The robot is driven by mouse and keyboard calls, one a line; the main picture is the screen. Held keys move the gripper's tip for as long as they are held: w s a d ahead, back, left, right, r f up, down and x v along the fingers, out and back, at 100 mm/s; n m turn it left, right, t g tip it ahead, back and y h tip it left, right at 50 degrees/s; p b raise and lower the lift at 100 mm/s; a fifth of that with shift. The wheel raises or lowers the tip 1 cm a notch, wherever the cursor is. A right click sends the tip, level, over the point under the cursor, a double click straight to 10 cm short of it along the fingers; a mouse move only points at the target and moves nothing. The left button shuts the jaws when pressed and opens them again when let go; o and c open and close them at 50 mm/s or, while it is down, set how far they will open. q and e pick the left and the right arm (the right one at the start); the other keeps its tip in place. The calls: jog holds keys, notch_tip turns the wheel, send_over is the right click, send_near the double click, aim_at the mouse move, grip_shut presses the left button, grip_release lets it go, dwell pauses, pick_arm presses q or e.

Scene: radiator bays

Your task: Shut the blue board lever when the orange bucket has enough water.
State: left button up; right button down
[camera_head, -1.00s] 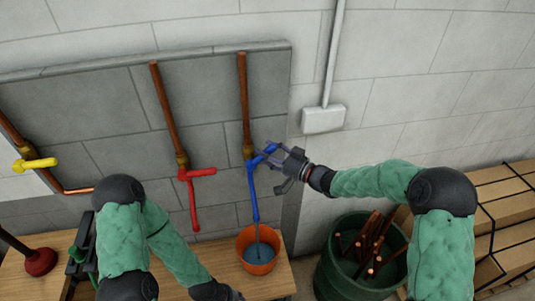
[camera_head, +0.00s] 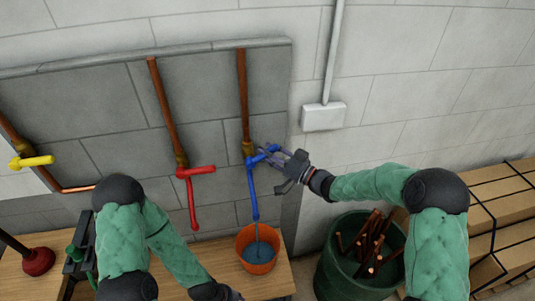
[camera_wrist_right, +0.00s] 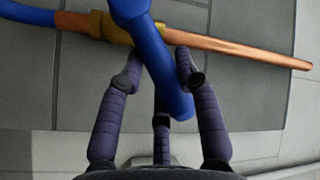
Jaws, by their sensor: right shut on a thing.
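The blue board lever (camera_head: 268,150) sits on the blue tap (camera_head: 253,190) below a copper pipe, pointing up to the right. My right gripper (camera_head: 273,156) is shut on this lever; in the right wrist view its dark fingers (camera_wrist_right: 160,85) lie on both sides of the blue lever (camera_wrist_right: 158,62). The orange bucket (camera_head: 257,267) stands on the wooden bench under the spout. A stream of water (camera_head: 257,232) falls into it, and bluish water (camera_head: 257,252) shows inside below the rim. My left gripper (camera_head: 222,292) is partly cut off at the bottom edge, its fingers unclear.
A red tap (camera_head: 193,190) hangs left of the blue one, and a yellow tap (camera_head: 32,161) is at far left. A plunger (camera_head: 38,261) stands on the bench (camera_head: 20,285).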

jog(key=shift+w+d+f+m+t+y+b, duration=0.15)
jog(key=shift+f+m+t+y+b, duration=0.1)
jog(key=shift+f+m+t+b, duration=0.6)
jog(key=shift+s+d+f+m+t+y+b, duration=0.15)
jog(key=shift+f+m+t+b, duration=0.3)
jog(key=shift+m+t+b, duration=0.8)
jog(key=shift+w+d+f+m+t+y+b, duration=0.1)
jog(key=shift+f+m+t+y+b, duration=0.4)
jog(key=shift+m+b, duration=0.95)
jog(key=shift+f, duration=0.15)
jog(key=c, duration=0.8)
grip_release()
jog(key=shift+c, duration=0.2)
jog(key=v, duration=1.2)
